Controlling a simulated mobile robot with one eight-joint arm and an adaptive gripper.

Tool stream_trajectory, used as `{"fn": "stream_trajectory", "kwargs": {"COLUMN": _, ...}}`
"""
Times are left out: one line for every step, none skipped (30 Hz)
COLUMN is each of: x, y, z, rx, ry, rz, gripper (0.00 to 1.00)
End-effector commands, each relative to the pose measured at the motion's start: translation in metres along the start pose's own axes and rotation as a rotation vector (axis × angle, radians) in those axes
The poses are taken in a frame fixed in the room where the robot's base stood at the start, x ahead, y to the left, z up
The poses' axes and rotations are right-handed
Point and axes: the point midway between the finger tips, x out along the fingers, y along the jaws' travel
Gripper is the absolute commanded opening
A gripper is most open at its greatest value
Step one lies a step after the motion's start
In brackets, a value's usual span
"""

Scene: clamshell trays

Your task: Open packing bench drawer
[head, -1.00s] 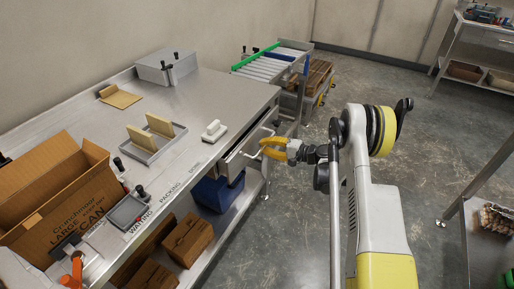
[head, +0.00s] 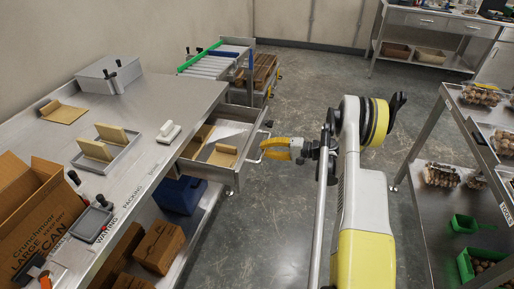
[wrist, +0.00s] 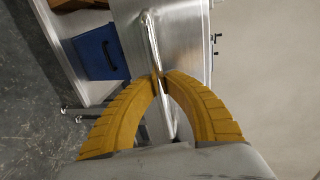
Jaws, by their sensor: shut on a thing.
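The packing bench drawer (head: 208,170) is pulled well out from under the steel bench top (head: 160,92). Its inside shows in the head view, with a tan folded piece (head: 223,155) lying in it. My gripper (head: 264,147) has yellow fingers and is at the drawer's front, on its handle. In the wrist view the two curved fingers (wrist: 157,76) meet around the bar handle (wrist: 152,40), in front of the drawer's metal face (wrist: 185,40). The part of the handle between the fingertips is hidden.
A blue bin (head: 180,194) and cardboard boxes (head: 159,246) sit on the shelf below the bench. A roller conveyor (head: 213,61) stands behind.

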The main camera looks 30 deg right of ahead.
Motion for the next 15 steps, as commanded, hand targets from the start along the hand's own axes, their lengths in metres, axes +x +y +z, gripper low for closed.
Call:
{"fn": "stream_trajectory", "kwargs": {"x": -0.0021, "y": 0.0001, "z": -0.0004, "rx": 0.0, "ry": 0.002, "rz": -0.001, "gripper": 0.0}}
{"fn": "stream_trajectory", "kwargs": {"x": -0.0028, "y": 0.0002, "z": -0.0005, "rx": 0.0, "ry": 0.002, "rz": -0.001, "gripper": 0.0}}
{"fn": "stream_trajectory", "kwargs": {"x": -0.0033, "y": 0.0003, "z": -0.0005, "rx": 0.0, "ry": 0.002, "rz": -0.001, "gripper": 0.0}}
{"fn": "stream_trajectory", "kwargs": {"x": -0.0036, "y": 0.0004, "z": -0.0005, "rx": 0.0, "ry": 0.002, "rz": -0.001, "gripper": 0.0}}
{"fn": "stream_trajectory", "kwargs": {"x": -0.0037, "y": 0.0004, "z": -0.0005, "rx": 0.0, "ry": 0.002, "rz": -0.001, "gripper": 0.0}}
{"fn": "stream_trajectory", "kwargs": {"x": -0.0037, "y": 0.0004, "z": -0.0005, "rx": 0.0, "ry": 0.002, "rz": -0.001, "gripper": 0.0}}
{"fn": "stream_trajectory", "kwargs": {"x": -0.0037, "y": 0.0004, "z": -0.0006, "rx": 0.0, "ry": 0.002, "rz": -0.001, "gripper": 0.0}}
{"fn": "stream_trajectory", "kwargs": {"x": -0.0037, "y": 0.0004, "z": -0.0006, "rx": 0.0, "ry": 0.002, "rz": -0.001, "gripper": 0.0}}
{"fn": "stream_trajectory", "kwargs": {"x": -0.0036, "y": 0.0004, "z": -0.0006, "rx": 0.0, "ry": 0.002, "rz": -0.001, "gripper": 0.0}}
{"fn": "stream_trajectory", "kwargs": {"x": -0.0036, "y": 0.0003, "z": -0.0007, "rx": 0.0, "ry": 0.002, "rz": -0.001, "gripper": 0.0}}
{"fn": "stream_trajectory", "kwargs": {"x": -0.0036, "y": 0.0003, "z": -0.0007, "rx": 0.0, "ry": 0.002, "rz": -0.001, "gripper": 0.0}}
{"fn": "stream_trajectory", "kwargs": {"x": -0.0036, "y": 0.0003, "z": -0.0007, "rx": 0.0, "ry": 0.002, "rz": -0.001, "gripper": 0.0}}
{"fn": "stream_trajectory", "kwargs": {"x": -0.0036, "y": 0.0003, "z": -0.0007, "rx": 0.0, "ry": 0.002, "rz": -0.001, "gripper": 0.17}}
{"fn": "stream_trajectory", "kwargs": {"x": -0.0035, "y": 0.0003, "z": -0.0007, "rx": 0.0, "ry": 0.002, "rz": -0.001, "gripper": 0.26}}
{"fn": "stream_trajectory", "kwargs": {"x": -0.0035, "y": 0.0003, "z": -0.0007, "rx": 0.0, "ry": 0.002, "rz": -0.001, "gripper": 0.36}}
